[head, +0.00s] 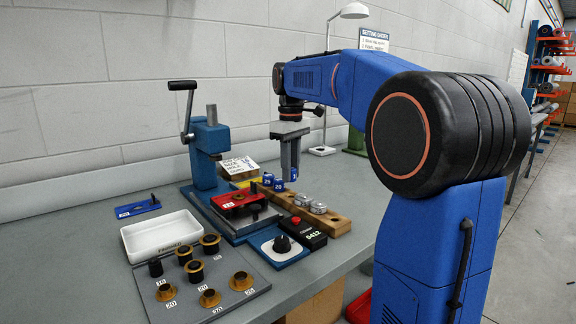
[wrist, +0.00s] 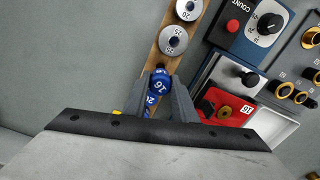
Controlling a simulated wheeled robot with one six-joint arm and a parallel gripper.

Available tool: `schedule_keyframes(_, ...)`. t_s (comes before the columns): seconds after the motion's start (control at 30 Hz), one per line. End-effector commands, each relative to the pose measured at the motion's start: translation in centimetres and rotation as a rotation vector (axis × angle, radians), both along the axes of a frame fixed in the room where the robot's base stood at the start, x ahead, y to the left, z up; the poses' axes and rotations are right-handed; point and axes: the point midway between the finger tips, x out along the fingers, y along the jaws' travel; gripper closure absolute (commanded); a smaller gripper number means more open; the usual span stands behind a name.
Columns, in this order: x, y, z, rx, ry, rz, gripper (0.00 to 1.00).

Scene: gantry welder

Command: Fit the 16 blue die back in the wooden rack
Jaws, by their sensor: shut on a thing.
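The blue 16 die (wrist: 159,84) is between the two fingers of my gripper (wrist: 162,88) in the wrist view, and the fingers are shut on it. The wooden rack (wrist: 149,58) runs up from the fingers, and the die is over or at its near end. I cannot tell whether it is seated. In the head view my gripper (head: 290,172) points down at the far end of the rack (head: 337,225). A second blue die, marked 20 (wrist: 150,100), shows just below the held one in the wrist view. Blue dies (head: 279,185) stand beside the finger in the head view.
Two silver dies (head: 318,207) sit in the rack's near part. A blue lever press (head: 207,150) with a red fixture (head: 238,199) stands left of the rack. A black counter box (head: 309,236), a dial box (head: 278,248), a white tray (head: 161,236) and brass rings (head: 210,243) are nearer.

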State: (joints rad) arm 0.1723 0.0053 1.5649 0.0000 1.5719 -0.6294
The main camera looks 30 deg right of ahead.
Motion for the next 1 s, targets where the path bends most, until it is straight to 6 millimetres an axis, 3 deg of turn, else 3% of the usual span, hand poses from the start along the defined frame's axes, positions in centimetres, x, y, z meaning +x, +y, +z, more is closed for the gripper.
schedule_keyframes(0.5, 0.0, 0.0, -3.5, 0.0, -0.001, 0.001, 1.0)
schedule_keyframes(1.0, 0.0, 0.0, -3.9, 0.0, -0.001, 0.001, 1.0)
